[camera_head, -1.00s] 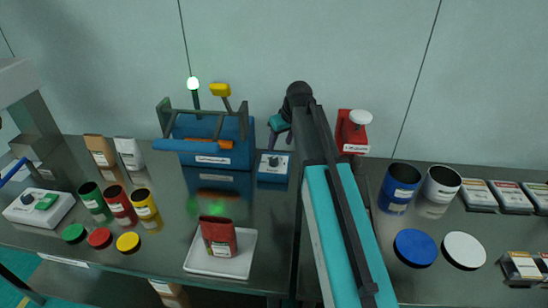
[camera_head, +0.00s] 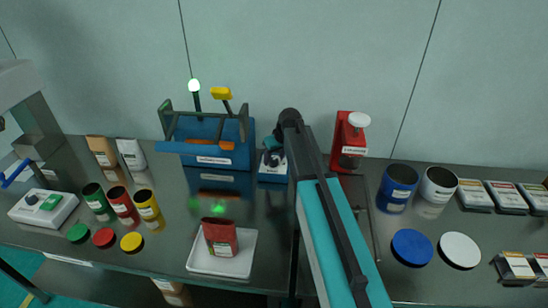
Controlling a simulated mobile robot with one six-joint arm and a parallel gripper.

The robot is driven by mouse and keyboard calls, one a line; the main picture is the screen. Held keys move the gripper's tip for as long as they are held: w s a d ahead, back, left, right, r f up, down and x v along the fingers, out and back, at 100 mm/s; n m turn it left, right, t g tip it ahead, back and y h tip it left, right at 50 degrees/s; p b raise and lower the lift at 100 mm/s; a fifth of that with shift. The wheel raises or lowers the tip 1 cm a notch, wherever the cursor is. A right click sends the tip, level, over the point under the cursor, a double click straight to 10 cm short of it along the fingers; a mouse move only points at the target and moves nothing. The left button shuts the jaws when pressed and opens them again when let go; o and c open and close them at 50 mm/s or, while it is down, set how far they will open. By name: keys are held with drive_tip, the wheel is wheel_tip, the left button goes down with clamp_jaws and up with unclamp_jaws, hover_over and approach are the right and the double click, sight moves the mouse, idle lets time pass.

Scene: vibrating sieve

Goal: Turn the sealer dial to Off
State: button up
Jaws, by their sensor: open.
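My gripper (camera_head: 273,158) is open, small in the view, and points down at the top of the box. I cannot tell whether the fingers are around the dial or touching it.
A red device (camera_head: 348,142) with a white knob stands right of my arm. A white tray (camera_head: 242,265) holds a red pouch (camera_head: 220,237). Coloured jars and lids stand at left; a blue jar (camera_head: 397,187) and a white jar (camera_head: 438,186) stand at right.

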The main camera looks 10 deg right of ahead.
drive_tip(key=shift+w+a+f, duration=0.1)
drive_tip(key=shift+w+f, duration=0.1)
drive_tip(key=shift+f, duration=0.3)
drive_tip(key=c, duration=1)
